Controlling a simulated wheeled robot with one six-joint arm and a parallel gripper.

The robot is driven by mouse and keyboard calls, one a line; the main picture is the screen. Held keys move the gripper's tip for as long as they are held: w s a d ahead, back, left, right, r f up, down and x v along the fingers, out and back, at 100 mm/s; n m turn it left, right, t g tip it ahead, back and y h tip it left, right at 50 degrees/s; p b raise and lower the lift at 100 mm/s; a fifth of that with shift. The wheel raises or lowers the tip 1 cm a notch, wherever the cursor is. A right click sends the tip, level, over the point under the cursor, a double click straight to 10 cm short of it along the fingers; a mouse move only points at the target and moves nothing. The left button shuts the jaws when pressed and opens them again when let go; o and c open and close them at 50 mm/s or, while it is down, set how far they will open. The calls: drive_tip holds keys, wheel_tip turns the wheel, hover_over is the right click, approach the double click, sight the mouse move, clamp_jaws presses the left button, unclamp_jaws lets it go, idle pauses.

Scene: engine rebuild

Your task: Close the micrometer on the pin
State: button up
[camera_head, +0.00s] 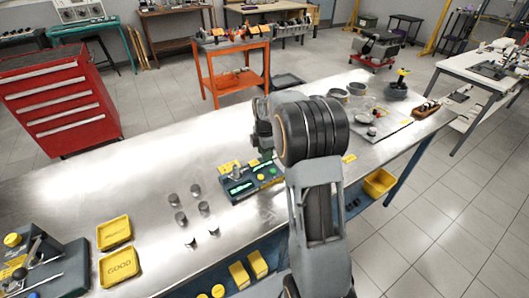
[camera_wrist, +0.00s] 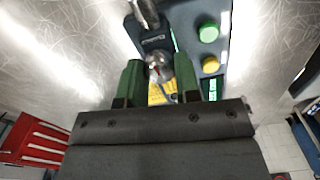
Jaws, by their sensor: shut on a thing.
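The micrometer stand (camera_head: 240,187) is a dark teal block with lit displays and buttons on the metal bench, partly hidden behind my arm. In the wrist view its dark body (camera_wrist: 155,38) lies ahead of my fingers. My gripper (camera_wrist: 158,80) has green fingers, one on each side of the micrometer's round silver knob (camera_wrist: 157,66), and is shut on it. In the head view my gripper (camera_head: 266,150) is mostly hidden by my wrist. I cannot tell whether a pin sits between the micrometer's jaws, or how wide they are.
Several grey pins (camera_head: 180,217) stand on the bench left of the stand. Two yellow trays (camera_head: 117,268) lie further left, one marked GOOD. The stand has a green button (camera_wrist: 208,33) and a yellow button (camera_wrist: 210,65) close to my right finger. Bare bench lies behind the pins.

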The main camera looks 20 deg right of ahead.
idle(0.4)
drive_tip(key=o, duration=0.9)
drive_tip(key=shift+r, duration=0.1)
wheel_tip(320, 180, up, 14)
drive_tip(key=shift+f, duration=0.15)
idle(0.4)
